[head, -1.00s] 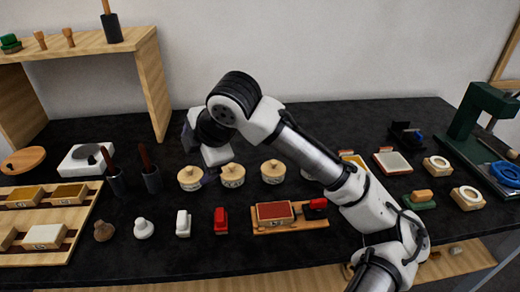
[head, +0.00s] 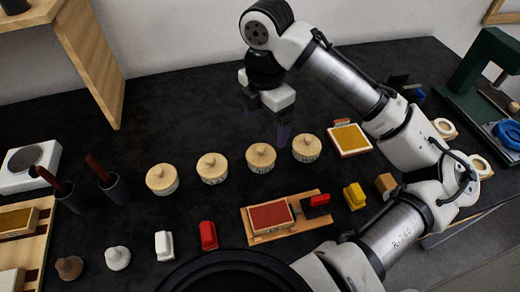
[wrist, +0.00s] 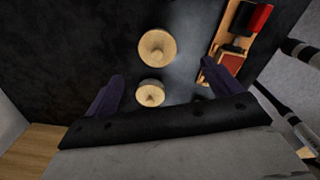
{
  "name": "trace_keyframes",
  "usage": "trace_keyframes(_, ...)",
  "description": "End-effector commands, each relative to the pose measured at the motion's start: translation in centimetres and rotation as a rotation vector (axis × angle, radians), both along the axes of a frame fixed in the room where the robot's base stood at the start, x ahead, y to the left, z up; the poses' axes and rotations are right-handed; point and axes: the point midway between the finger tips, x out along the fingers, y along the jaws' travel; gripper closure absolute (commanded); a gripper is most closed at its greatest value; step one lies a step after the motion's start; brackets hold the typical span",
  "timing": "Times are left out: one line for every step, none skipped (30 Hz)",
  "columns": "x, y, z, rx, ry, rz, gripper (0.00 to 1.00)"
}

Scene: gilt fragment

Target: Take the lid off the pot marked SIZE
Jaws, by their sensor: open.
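Four small cream pots with pale wooden knobbed lids stand in a row in the head view: the leftmost pot (head: 162,180), the second pot (head: 212,169), the third pot (head: 261,159) and the rightmost pot (head: 306,149). All have their lids on. Dark marks show on some sides, but they are too small to read, so I cannot tell which says SIZE. My gripper (head: 268,118) is open and empty, pointing down just behind the third and rightmost pots. The wrist view shows two lids, the nearer lid (wrist: 151,93) between my dark fingers (wrist: 159,88) in the picture and the farther lid (wrist: 157,47) beyond.
In front lie a red ink pad (head: 270,216) on a wooden tray, a red stamp (head: 208,235), a white stamp (head: 164,245) and a yellow block (head: 354,196). A yellow pad (head: 349,139) lies right of the pots. Dark cups (head: 115,190) with handles stand left. Table behind the pots is clear.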

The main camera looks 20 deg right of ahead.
Motion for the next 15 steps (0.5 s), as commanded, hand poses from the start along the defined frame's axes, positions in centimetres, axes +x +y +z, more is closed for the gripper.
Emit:
trace_keyframes(-0.1,0.0,-1.0,0.005,0.002,0.000,0.10)
trace_keyframes(-0.1,0.1,-1.6,0.004,0.001,0.000,0.10)
trace_keyframes(-0.1,0.0,-2.2,0.001,0.000,-0.001,0.10)
trace_keyframes(0.0,0.0,-2.7,0.000,0.001,-0.001,0.10)
trace_keyframes(0.0,0.0,-3.1,0.000,0.000,-0.001,0.10)
trace_keyframes(0.0,0.0,-3.5,0.001,0.000,-0.001,0.10)
trace_keyframes(0.0,0.0,-3.8,0.000,0.000,-0.001,0.10)
trace_keyframes(0.0,0.0,-4.0,0.000,-0.001,-0.002,0.10)
trace_keyframes(0.0,0.0,-4.2,0.000,-0.002,-0.002,0.10)
trace_keyframes(0.0,0.1,-4.3,0.001,-0.002,-0.002,0.10)
trace_keyframes(0.0,0.1,-4.4,0.001,-0.002,-0.001,0.10)
trace_keyframes(0.0,0.2,-4.7,0.000,-0.001,-0.001,0.10)
trace_keyframes(0.0,0.2,-4.9,0.000,-0.001,-0.001,0.10)
trace_keyframes(0.1,0.3,-5.2,0.000,0.000,-0.001,0.10)
trace_keyframes(0.1,0.4,-5.7,0.000,-0.001,0.000,0.10)
